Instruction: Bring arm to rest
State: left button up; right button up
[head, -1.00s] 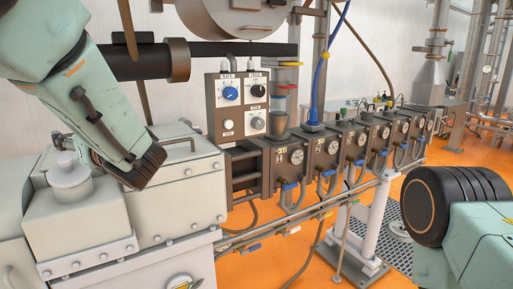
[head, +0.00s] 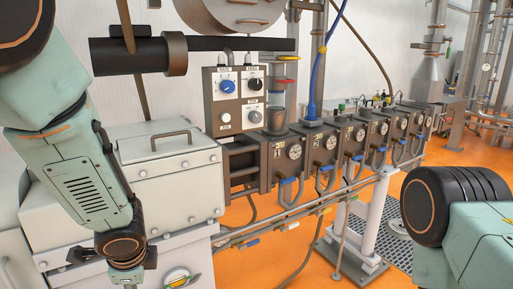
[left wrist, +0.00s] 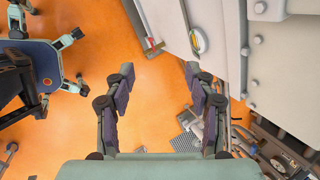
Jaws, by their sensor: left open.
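My left arm (head: 82,175) is folded at the left of the head view and hangs down in front of the pale machine housing. Its wrist joint (head: 125,245) is near the bottom edge, and the fingers cannot be made out there. In the left wrist view my left gripper (left wrist: 160,72) has its two dark fingers spread apart with nothing between them. Orange floor shows past the fingertips. My right arm (head: 470,240) shows at the lower right of the head view. Its gripper is not in view.
The pale machine housing (head: 170,175) is close to the left arm. A control box (head: 238,102) with knobs stands beyond it, and numbered barrel blocks (head: 345,145) run off right. In the left wrist view my legs (left wrist: 65,75) are at left. Orange floor (head: 275,270) is open.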

pick_arm(q)
jog(key=s+d+f+n+h+b, duration=0.2)
jog(key=s+d+f+n+b, duration=0.3)
jog(key=f, duration=0.6)
jog(key=s+f+n+h+b, duration=0.2)
jog(key=s+f+n, duration=0.45)
jog(key=f, duration=0.45)
jog(key=s+a+f+n+g+b, duration=0.1)
jog(key=s+f+n+g+b, duration=0.1)
jog(key=s+f, duration=0.5)
jog(key=s+a+f+n+g+y+b, duration=0.1)
jog(key=s+a+f+n+g+b, duration=0.1)
jog(key=s+f+b, duration=0.3)
jog(key=s+f, duration=0.3)
jog(key=s, duration=0.3)
jog(key=shift+s+a+b, duration=0.15)
jog(key=shift+s+b, duration=0.05)
jog(key=shift+b, duration=0.1)
jog(key=shift+f+n, duration=0.1)
jog(key=shift+n, duration=0.15)
jog(key=shift+o, duration=0.2)
jog(key=shift+w, duration=0.1)
